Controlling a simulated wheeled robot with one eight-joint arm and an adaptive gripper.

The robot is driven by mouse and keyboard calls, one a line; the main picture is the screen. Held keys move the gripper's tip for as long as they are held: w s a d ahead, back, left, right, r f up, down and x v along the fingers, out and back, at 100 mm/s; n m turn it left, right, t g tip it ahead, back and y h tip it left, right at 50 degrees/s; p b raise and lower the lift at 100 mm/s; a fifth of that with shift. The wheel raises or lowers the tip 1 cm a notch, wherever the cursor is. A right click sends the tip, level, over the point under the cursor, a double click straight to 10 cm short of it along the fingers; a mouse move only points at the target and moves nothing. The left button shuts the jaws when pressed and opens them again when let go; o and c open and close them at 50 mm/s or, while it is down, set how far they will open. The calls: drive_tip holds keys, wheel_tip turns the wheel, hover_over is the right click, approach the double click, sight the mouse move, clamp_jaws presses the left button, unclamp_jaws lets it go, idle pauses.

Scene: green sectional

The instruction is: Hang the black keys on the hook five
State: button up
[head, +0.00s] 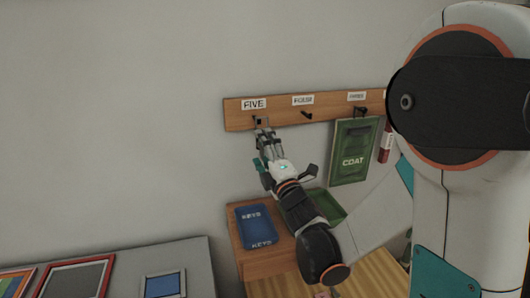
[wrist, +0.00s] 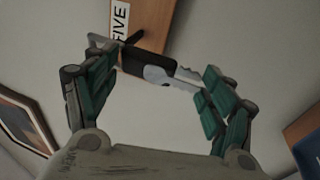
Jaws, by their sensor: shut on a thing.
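The wooden hook rack (head: 280,115) is on the wall, with labels FIVE, FOUR and one blurred label. Hook five (head: 257,121) is under the FIVE label at the left end; a dark hook also shows beside that label in the wrist view (wrist: 135,37). My gripper (head: 264,128) is raised at this hook. In the wrist view it is shut on the black keys (wrist: 148,61), a black fob with silver keys, held across between the fingers close below the hook. Whether the ring is around the hook or only beside it, I cannot tell.
Hook four (head: 307,115) is bare. Below are a blue KEYS tray (head: 258,226) and a green tray (head: 328,205) on a wooden stand. Framed pictures lie at lower left.

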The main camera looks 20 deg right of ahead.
drive_tip(key=shift+w+f+b, duration=0.25)
drive_tip(key=shift+w+f, duration=0.05)
drive_tip(key=shift+w, duration=0.65)
drive_tip(key=shift+w+f+b, duration=0.2)
drive_tip(key=shift+w+f, duration=0.05)
drive_tip(key=shift+w, duration=0.7)
drive_tip(key=shift+w+f+b, duration=0.25)
drive_tip(key=shift+w+f, duration=0.05)
drive_tip(key=shift+w, duration=0.65)
drive_tip(key=o, duration=1)
drive_tip(key=shift+s, duration=0.1)
